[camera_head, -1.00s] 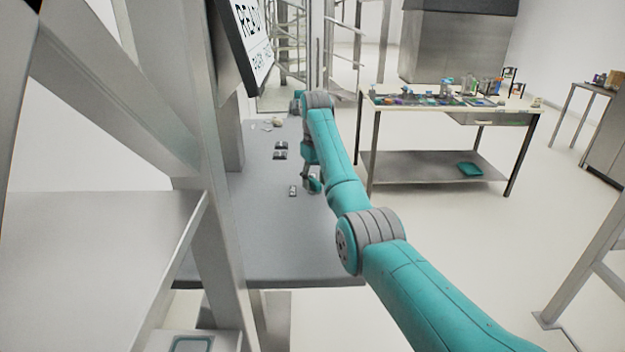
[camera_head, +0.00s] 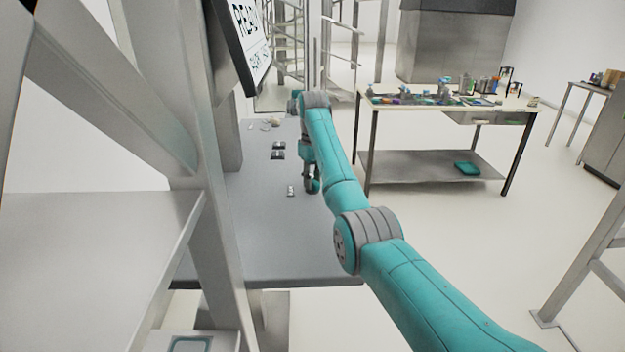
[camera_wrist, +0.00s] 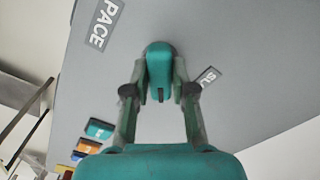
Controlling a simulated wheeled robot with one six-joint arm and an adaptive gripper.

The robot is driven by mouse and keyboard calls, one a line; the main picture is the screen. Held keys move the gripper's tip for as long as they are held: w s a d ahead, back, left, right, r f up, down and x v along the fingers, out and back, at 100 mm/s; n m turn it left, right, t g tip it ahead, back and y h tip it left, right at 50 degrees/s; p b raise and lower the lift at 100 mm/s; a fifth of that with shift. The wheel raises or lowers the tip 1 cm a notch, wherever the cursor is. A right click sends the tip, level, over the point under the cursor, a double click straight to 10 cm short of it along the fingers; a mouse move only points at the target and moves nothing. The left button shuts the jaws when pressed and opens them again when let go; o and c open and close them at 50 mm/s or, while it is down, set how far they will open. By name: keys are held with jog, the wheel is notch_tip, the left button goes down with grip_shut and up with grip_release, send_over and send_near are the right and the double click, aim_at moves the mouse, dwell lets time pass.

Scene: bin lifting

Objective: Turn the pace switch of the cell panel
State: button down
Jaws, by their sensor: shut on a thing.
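The pace switch is a teal knob (camera_wrist: 158,66) with a dark base and a short dark mark, on the grey panel top (camera_wrist: 240,40) in the wrist view. A "PACE" label (camera_wrist: 103,22) lies beside it at upper left. My gripper (camera_wrist: 160,82) has its two fingers on either side of the knob and is shut on it. In the head view my gripper (camera_head: 312,184) is low at the panel's right side, small and partly hidden by my arm. The knob is hard to make out there.
A second label (camera_wrist: 208,77), partly hidden, is right of the knob. Small plates (camera_head: 278,150) lie on the grey top in the head view. A screen (camera_head: 243,40) stands above it at left. A cluttered workbench (camera_head: 450,104) stands at right, with clear floor between.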

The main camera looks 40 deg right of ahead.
jog(key=n, duration=1)
jog(key=shift+n, duration=0.4)
dwell(0.4)
jog(key=c, duration=1)
grip_release()
jog(key=shift+o, duration=0.2)
